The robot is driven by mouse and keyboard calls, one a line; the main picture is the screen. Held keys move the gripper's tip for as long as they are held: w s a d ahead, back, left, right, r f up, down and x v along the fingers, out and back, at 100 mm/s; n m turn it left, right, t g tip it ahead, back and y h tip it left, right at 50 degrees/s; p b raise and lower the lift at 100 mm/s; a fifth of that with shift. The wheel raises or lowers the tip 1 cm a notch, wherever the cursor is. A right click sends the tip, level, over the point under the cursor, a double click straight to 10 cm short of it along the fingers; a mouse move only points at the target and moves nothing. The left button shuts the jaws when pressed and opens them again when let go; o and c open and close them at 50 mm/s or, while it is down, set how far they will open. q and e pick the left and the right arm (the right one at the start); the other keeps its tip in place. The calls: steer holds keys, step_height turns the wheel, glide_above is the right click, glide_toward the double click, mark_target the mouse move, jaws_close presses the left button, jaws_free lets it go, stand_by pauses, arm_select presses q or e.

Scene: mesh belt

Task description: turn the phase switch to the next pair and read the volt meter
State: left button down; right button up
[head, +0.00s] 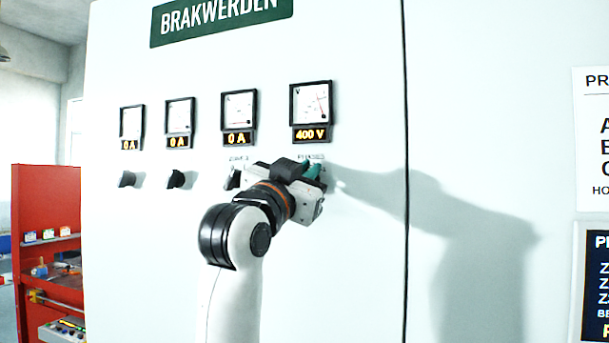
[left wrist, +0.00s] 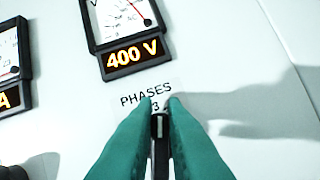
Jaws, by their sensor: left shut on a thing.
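The volt meter (head: 311,104) is the rightmost of the meters on the white cabinet, and its orange display reads 400 V. It also shows at the top of the left wrist view (left wrist: 122,25). Below it is a label, PHASES, with a digit 3 visible and the rest hidden. The black phase switch (left wrist: 158,128) stands under the label, its white mark pointing up. My left gripper (head: 312,170) is at the switch, its green fingers shut on the knob from both sides. In the head view the fingers and wrist hide the knob. My right gripper is not in view.
Several ammeters (head: 239,110) reading 0 A are left of the volt meter, with black knobs (head: 127,179) below. A cabinet seam runs right of the volt meter. A red rack (head: 45,215) stands at the far left. Signs (head: 594,283) hang at the right.

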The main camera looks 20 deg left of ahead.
arm_select(q)
steer(key=shift+w+d+f+m+g+h, duration=0.15)
steer(key=shift+m+g+h, duration=0.25)
steer(key=shift+m, duration=0.75)
steer(key=shift+f+m+g+h, duration=0.25)
steer(key=shift+m+h, duration=0.2)
steer(key=shift+m, duration=0.65)
steer(key=shift+w+d+f+m+g+h, duration=0.1)
steer(key=shift+m+g+h, duration=0.3)
steer(key=shift+m, duration=0.75)
steer(key=shift+p, duration=0.3)
steer(key=c, duration=1.5)
jaws_free()
steer(key=shift+d+m, duration=0.1)
steer(key=shift+m, duration=0.2)
steer(key=b+v, duration=0.3)
steer(key=v, duration=0.3)
steer(key=b+v, duration=0.3)
steer(key=v, duration=0.3)
steer(key=shift+w+a, duration=0.1)
steer(key=shift+a, duration=0.15)
steer(key=shift+w+f, duration=0.1)
